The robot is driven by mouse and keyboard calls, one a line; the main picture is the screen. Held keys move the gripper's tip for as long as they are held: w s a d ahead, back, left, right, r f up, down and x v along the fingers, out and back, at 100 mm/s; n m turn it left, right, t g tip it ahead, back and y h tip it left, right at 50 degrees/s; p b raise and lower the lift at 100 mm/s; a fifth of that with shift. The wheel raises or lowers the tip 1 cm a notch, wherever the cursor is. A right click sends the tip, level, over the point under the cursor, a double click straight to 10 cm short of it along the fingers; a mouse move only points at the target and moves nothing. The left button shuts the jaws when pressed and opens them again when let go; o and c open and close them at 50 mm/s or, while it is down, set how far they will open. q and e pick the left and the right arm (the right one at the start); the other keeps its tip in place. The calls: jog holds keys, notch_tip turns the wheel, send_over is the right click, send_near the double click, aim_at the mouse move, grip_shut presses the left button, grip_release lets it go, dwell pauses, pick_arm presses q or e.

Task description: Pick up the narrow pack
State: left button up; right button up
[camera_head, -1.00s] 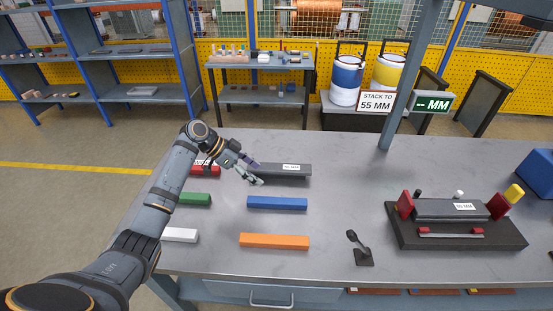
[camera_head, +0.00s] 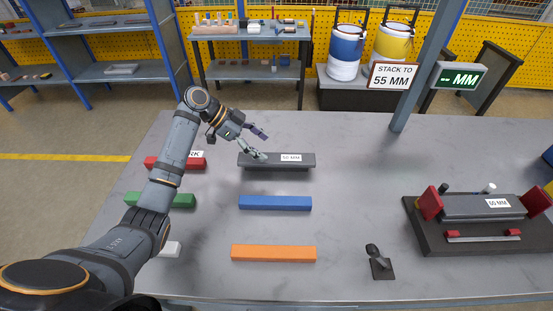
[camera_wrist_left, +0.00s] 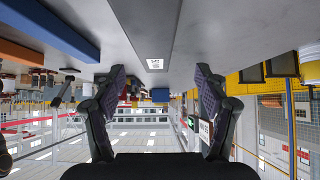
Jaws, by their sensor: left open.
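A long dark grey pack (camera_head: 252,161) with a white label lies near the back of the table, and its label also shows in the left wrist view. A second grey pack (camera_head: 470,205) with a label, which seems to read 50 MM, sits between red blocks in a dark fixture at the right. I cannot tell from size alone which is the narrow one. My left gripper (camera_head: 263,143) is open and empty, its fingers above and behind the left part of the first pack. Its two fingers show spread apart in the left wrist view (camera_wrist_left: 158,92). My right gripper is not in view.
Blue (camera_head: 275,203) and orange (camera_head: 273,254) bars lie in front of the grey pack. Red (camera_head: 188,164), green (camera_head: 182,201) and white (camera_head: 172,249) bars lie left, partly behind my arm. A small black lever stand (camera_head: 379,263) is near the front. The table's middle right is clear.

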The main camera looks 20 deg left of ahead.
aim_at(277, 157)
pick_arm(q)
jog(key=x, duration=0.3)
jog(key=s+x, duration=0.1)
jog(key=x, duration=0.1)
jog(key=shift+w+d+f+p, duration=0.1)
jog(key=shift+d+f+p, duration=0.05)
jog(key=shift+p, duration=0.25)
grip_shut()
